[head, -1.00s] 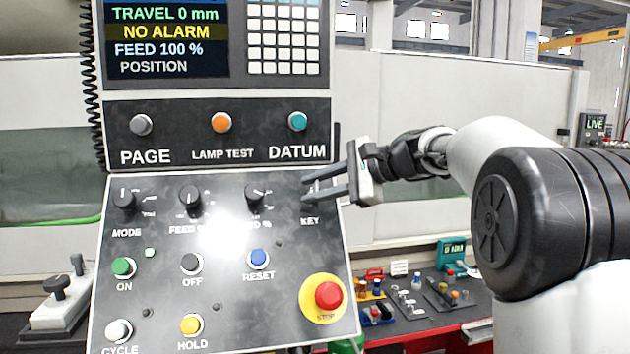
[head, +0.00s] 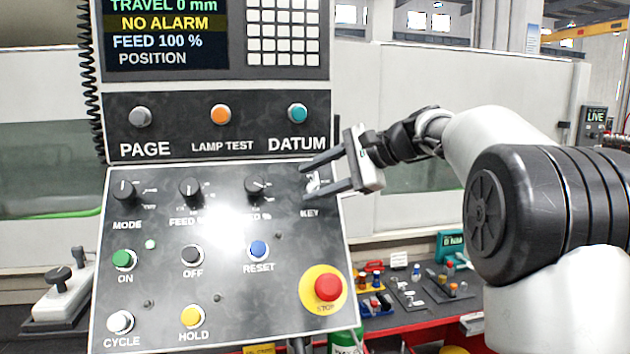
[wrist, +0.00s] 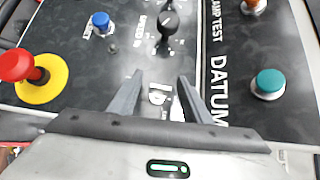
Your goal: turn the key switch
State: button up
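The key switch (head: 313,183) is a small light, silvery part above the KEY label, at the right edge of the sloped black panel (head: 225,290). In the wrist view the key switch (wrist: 158,97) lies between my fingers, partly cut off by the gripper body. My gripper (head: 304,182) is open, with one finger above and one below the key switch in the head view. In the wrist view the open fingers (wrist: 160,80) stand on either side of it with gaps. I cannot tell whether the fingertips touch the panel.
A red bench (head: 420,322) with small parts stands behind at lower right.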

jog(key=v, duration=1.7)
jog(key=shift+r, duration=0.2)
jog(key=shift+s+d, duration=0.1)
